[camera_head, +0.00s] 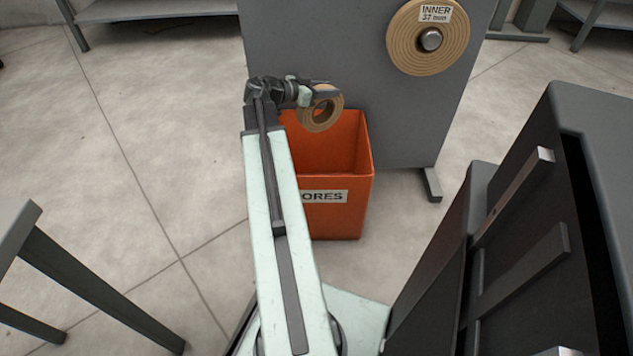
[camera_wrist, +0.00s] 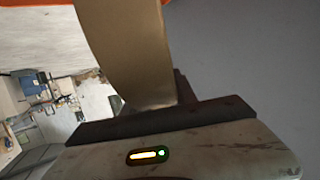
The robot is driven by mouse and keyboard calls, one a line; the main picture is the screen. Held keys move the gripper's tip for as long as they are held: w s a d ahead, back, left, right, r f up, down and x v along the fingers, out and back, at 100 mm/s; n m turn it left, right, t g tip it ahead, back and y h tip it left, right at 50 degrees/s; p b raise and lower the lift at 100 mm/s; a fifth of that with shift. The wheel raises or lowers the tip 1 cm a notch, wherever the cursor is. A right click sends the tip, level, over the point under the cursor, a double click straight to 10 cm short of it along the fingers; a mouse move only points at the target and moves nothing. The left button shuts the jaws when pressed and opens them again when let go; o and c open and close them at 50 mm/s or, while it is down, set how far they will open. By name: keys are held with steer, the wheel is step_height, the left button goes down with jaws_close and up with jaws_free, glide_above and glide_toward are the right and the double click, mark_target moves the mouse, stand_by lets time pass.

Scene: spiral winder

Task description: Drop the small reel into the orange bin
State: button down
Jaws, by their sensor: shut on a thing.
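The small reel (camera_head: 331,112), a tan ring with a round hole, hangs from my gripper (camera_head: 326,90) in the head view. My gripper is shut on its upper rim. The reel shows over the opening of the orange bin (camera_head: 335,212), near its back left part; its exact height above the rim is hard to tell. The bin stands on the floor and has a white label ending in "ORES", partly hidden by my arm. In the wrist view the reel (camera_wrist: 125,45) is a tan band rising from the jaws, and an orange strip (camera_wrist: 30,3) shows at the top left.
A grey upright panel (camera_head: 320,40) stands right behind the bin. It carries a larger tan reel (camera_head: 405,45) labelled "INNER" on a peg. Dark machinery (camera_head: 530,220) fills the right. A grey table (camera_head: 75,270) is at the left. Open floor (camera_head: 150,130) lies left of the bin.

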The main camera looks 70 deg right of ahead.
mark_target(331, 104)
step_height(331, 104, down, 6)
steer(key=b, duration=0.6)
steer(key=shift+r, duration=0.1)
steer(key=c, duration=0.9)
jaws_free()
steer(key=p+v, duration=0.2)
steer(key=v, duration=0.5)
steer(key=shift+w+r+p, duration=0.1)
steer(key=shift+r+p, duration=0.05)
steer(key=shift+p, duration=0.15)
steer(key=shift+w+a, duration=0.2)
steer(key=shift+a, duration=0.1)
